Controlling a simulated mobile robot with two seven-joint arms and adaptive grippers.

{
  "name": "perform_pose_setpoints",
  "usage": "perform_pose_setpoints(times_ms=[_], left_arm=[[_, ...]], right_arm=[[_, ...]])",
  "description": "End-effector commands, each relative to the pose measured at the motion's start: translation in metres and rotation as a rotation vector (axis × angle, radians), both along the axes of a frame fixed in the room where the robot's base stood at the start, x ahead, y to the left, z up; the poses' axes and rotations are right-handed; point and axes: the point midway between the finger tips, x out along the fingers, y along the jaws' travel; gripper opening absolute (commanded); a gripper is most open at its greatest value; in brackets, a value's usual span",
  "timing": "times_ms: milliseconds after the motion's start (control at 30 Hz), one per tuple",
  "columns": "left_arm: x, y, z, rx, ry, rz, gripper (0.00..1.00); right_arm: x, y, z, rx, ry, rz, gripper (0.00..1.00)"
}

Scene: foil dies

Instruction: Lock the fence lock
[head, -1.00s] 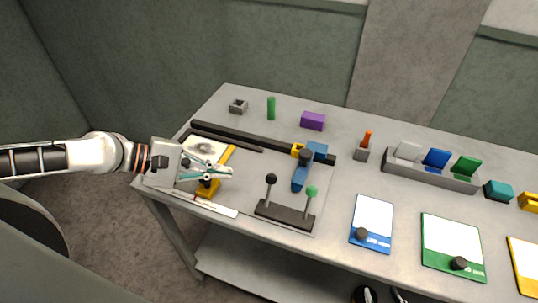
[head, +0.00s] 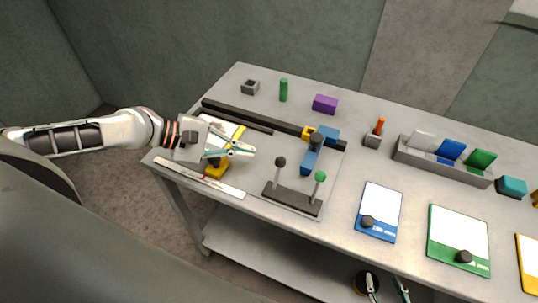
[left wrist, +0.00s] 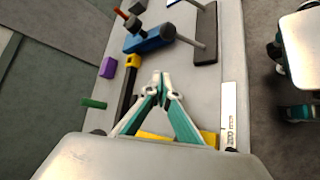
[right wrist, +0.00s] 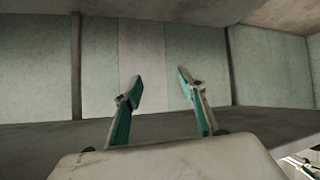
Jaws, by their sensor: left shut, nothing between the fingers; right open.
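The fence assembly lies on the left part of the bench: a long black rail (head: 255,117), a blue bar (head: 311,160) across it with a black knob (head: 316,141), and a yellow block (head: 308,132) beside the bar. I cannot tell which part is the lock. In the left wrist view the blue bar (left wrist: 150,41) and yellow block (left wrist: 133,61) lie beyond the fingertips. My left gripper (head: 250,151) is shut and empty, left of the blue bar and apart from it. Its fingertips (left wrist: 162,78) meet. My right gripper (head: 387,287) is open and empty, low beyond the bench's front edge; its fingers (right wrist: 160,88) are spread.
A lever base (head: 293,199) with black and green knobs stands front right of my left gripper. A yellow piece (head: 216,171) is beneath that gripper. A ruler-like strip (head: 198,178) lies along the front edge. Card panels (head: 380,205) and a grey rack (head: 440,165) are farther right.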

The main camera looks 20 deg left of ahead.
Motion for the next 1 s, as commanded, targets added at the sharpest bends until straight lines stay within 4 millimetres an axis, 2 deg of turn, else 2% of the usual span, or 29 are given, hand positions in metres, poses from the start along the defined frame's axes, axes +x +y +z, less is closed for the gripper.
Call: perform_pose_setpoints(times_ms=[167, 500, 700, 1000], left_arm=[[0.012, -0.018, -0.01, -0.004, -0.001, 0.001, 0.0], [0.035, -0.052, -0.034, -0.003, -0.001, 0.0, 0.0], [0.013, -0.061, -0.014, 0.001, 0.0, -0.001, 0.0], [0.007, -0.065, -0.009, 0.001, 0.0, 0.001, 0.0]], right_arm=[[0.001, -0.002, 0.004, -0.003, 0.0, -0.002, 0.41], [-0.004, -0.009, -0.004, -0.014, 0.02, -0.013, 0.41], [-0.005, -0.017, 0.0, -0.023, 0.031, -0.025, 0.41], [-0.013, -0.019, -0.01, -0.028, 0.057, -0.029, 0.41]])
